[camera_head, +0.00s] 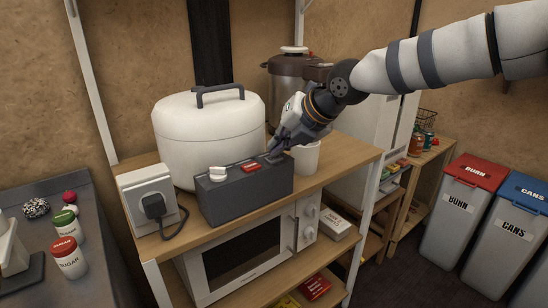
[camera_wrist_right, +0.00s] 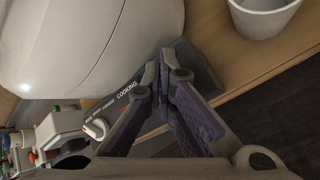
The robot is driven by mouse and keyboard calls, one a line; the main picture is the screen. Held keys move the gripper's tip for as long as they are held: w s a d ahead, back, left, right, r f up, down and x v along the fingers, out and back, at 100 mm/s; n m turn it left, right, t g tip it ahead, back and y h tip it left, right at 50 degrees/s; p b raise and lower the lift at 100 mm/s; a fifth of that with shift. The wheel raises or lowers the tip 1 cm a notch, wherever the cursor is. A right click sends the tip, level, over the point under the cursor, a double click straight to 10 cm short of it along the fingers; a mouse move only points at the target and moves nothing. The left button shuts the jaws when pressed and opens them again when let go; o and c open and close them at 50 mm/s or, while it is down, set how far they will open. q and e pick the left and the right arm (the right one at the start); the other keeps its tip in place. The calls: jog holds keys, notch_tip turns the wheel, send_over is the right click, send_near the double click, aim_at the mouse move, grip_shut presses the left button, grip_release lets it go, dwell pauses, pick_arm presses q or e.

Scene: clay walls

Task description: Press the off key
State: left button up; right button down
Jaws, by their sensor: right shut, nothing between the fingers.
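A dark grey control box (camera_head: 245,195) stands on the wooden shelf in front of a white cooker. On its top are a white knob or switch (camera_head: 217,173) and a red key (camera_head: 251,167); I cannot read which one is marked off. My right gripper (camera_head: 274,153) is shut and empty, fingers pointing down at the right end of the box top. In the right wrist view, its closed fingertips (camera_wrist_right: 165,75) are beside the word COOKING on the box (camera_wrist_right: 205,72), hiding part of the top. Whether they touch is unclear. The white switch (camera_wrist_right: 96,128) shows there too. My left gripper is not in view.
The white cooker (camera_head: 208,130) stands close behind the box, and a white cup (camera_head: 306,158) is just right of my gripper. A socket with a plug (camera_head: 150,200) is at the left. A microwave (camera_head: 250,252) is below. The shelf's right end is clear.

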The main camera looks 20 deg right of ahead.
aim_at(278, 157)
jog(key=shift+r, duration=0.65)
jog(key=shift+r, duration=2.55)
jog(key=shift+f, duration=0.1)
